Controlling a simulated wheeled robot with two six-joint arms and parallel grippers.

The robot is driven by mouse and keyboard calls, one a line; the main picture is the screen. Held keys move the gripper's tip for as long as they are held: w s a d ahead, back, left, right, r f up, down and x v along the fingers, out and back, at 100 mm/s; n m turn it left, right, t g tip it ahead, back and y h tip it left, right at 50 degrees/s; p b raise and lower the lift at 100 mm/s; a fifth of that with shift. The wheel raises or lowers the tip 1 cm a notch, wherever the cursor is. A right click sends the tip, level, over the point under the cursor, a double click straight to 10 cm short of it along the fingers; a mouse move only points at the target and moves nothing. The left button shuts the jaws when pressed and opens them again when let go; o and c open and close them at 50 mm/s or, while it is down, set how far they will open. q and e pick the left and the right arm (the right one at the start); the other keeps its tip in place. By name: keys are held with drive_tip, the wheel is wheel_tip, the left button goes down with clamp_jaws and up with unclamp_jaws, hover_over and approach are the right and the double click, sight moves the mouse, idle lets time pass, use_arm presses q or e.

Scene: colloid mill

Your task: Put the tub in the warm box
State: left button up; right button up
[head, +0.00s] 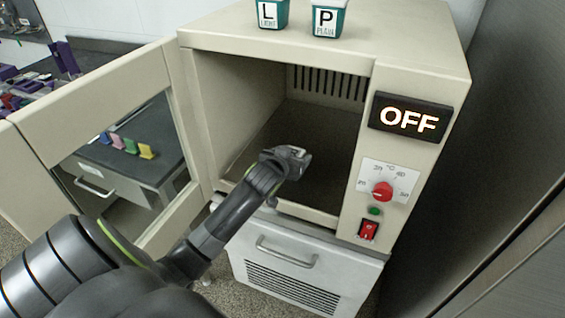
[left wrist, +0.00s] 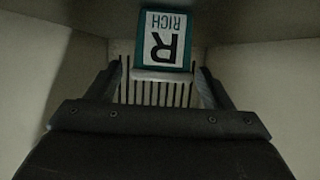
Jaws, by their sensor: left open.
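The warm box (head: 235,30) is cream, with its door (head: 95,82) swung open to the left and a lit OFF sign (head: 409,118). My left gripper (head: 293,158) reaches into its opening. A green tub with a white R RICH label (left wrist: 164,38) shows upside down in the left wrist view, in front of the vent slots. The left gripper's open fingers (left wrist: 162,88) lie to either side of the tub's pale rim in that picture, with gaps visible. The tub cannot be made out in the head view. My right gripper is not in view.
Tubs marked L (head: 271,14) and P (head: 328,18) stand on top of the box. A red dial (head: 382,191) and red switch (head: 368,229) are on its front right. A metal panel (head: 500,200) stands close on the right.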

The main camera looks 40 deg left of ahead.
use_arm(q)
drive_tip(key=v, duration=1.1)
drive_tip(key=shift+p, duration=0.35)
